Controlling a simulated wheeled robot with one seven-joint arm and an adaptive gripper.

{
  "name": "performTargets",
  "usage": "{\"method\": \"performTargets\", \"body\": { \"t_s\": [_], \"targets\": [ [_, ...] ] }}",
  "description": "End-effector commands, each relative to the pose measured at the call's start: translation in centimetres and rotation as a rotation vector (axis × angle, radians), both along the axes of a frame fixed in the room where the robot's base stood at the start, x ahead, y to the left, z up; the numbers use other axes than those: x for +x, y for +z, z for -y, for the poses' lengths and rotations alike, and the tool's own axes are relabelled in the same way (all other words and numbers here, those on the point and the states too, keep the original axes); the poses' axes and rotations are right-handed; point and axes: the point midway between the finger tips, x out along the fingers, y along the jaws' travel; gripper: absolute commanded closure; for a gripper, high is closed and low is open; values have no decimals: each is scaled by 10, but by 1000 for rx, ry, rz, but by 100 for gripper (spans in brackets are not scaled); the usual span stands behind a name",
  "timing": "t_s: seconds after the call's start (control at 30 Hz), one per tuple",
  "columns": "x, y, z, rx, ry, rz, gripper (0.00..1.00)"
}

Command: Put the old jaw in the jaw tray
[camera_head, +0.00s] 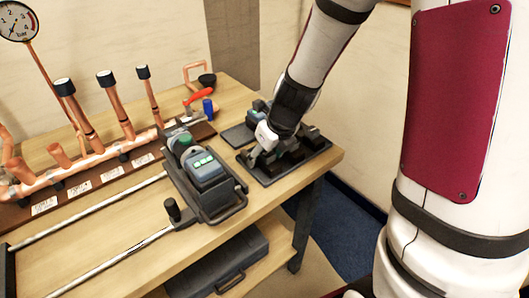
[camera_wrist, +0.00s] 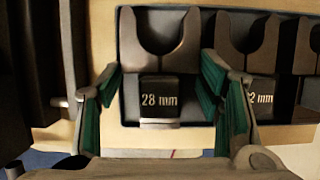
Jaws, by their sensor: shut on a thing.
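My gripper (camera_head: 258,152) is over the dark jaw tray (camera_head: 268,182) at the right end of the bench. In the wrist view, the green-padded fingers of my gripper (camera_wrist: 160,88) stand on both sides of a grey forked jaw (camera_wrist: 158,52) labelled 28 mm and are shut on it. The jaw lies at the tray, fork pointing up in the picture; whether it rests fully in a slot I cannot tell. In the head view my gripper hides most of this jaw.
Another jaw (camera_wrist: 248,45), its label partly hidden by the right finger, lies close to the right. A pressing machine (camera_head: 205,180) with a green-lit display stands on rails left of the tray. A copper manifold (camera_head: 95,158) runs along the bench at left.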

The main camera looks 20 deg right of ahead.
Motion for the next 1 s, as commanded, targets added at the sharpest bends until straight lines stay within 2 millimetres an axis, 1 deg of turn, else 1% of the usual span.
{"method": "performTargets", "body": {
  "t_s": [0.43, 0.47, 0.5, 0.53, 0.8, 0.83, 0.9, 1.0],
  "targets": [
    [1, -2, 0, -1, 1, 2, 68],
    [1, -2, 0, -1, 1, 2, 33],
    [1, -2, 0, -1, 1, 2, 24],
    [1, -2, 0, -1, 1, 2, 17],
    [0, -3, 0, -1, 1, 1, 17],
    [0, -4, 0, -1, 1, -1, 14],
    [0, -4, 0, 0, 0, -1, 0],
    [0, -4, 0, -1, 1, -1, 0]
  ]
}}
